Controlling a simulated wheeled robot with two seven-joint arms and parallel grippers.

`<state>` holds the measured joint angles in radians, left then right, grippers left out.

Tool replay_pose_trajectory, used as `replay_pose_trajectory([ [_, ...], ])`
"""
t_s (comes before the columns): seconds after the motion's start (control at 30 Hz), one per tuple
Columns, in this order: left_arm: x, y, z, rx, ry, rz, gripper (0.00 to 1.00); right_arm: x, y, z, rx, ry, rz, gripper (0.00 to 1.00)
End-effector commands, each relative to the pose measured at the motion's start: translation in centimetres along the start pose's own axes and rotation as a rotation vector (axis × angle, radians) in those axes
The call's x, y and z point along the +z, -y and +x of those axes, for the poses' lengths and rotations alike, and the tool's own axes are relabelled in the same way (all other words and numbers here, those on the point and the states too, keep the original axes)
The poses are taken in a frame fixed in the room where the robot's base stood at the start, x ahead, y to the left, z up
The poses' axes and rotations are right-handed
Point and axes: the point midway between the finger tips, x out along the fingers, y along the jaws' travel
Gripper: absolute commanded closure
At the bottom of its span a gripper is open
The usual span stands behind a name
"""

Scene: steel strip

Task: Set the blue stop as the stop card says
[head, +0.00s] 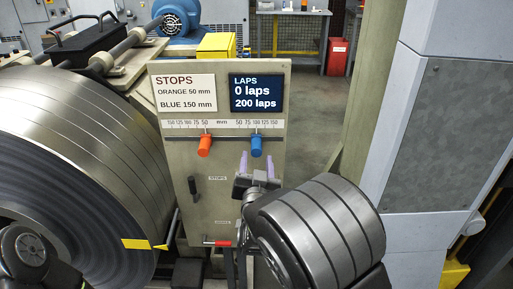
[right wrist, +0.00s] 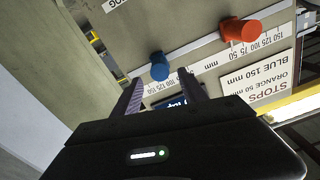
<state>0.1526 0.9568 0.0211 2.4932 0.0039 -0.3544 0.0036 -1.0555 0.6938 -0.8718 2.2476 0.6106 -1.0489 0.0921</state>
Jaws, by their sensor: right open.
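The stop card (head: 185,92) on the upright panel reads orange 50 mm and blue 150 mm. The blue stop (head: 256,145) sits on the right-hand scale under the ruler strip (head: 222,124), around the 100 mark. The orange stop (head: 204,145) is on the left-hand scale near 50. My right gripper (head: 257,165) is open, just below the blue stop. In the right wrist view the blue stop (right wrist: 160,67) appears just beyond the space between the open fingertips (right wrist: 159,80), with nothing held. My left gripper is not visible.
A laps display (head: 256,92) beside the card reads 0 laps and 200 laps. A large steel strip coil (head: 90,130) stands left of the panel. A dark lever (head: 193,187) and a red handle (head: 217,242) are lower on the panel. A pale pillar (head: 415,130) stands right.

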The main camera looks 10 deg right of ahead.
Motion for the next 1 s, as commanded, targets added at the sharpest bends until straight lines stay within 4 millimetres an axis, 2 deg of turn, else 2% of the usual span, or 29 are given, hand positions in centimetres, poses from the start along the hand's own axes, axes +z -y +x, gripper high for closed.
replay_pose_trajectory([
  [0.2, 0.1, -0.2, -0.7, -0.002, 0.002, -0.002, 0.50, -0.1, 0.0, 3.5, 0.001, 0.000, -0.003, 0.50],
  [0.4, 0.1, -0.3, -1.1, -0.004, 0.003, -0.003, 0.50, 0.0, 0.0, 5.7, 0.000, 0.001, -0.002, 0.50],
  [0.73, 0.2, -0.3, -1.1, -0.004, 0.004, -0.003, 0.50, 0.1, 0.0, 6.1, -0.001, 0.001, -0.001, 0.50],
  [1.0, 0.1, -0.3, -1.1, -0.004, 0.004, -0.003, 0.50, 0.0, 0.0, 6.1, -0.001, 0.001, -0.001, 0.72],
])
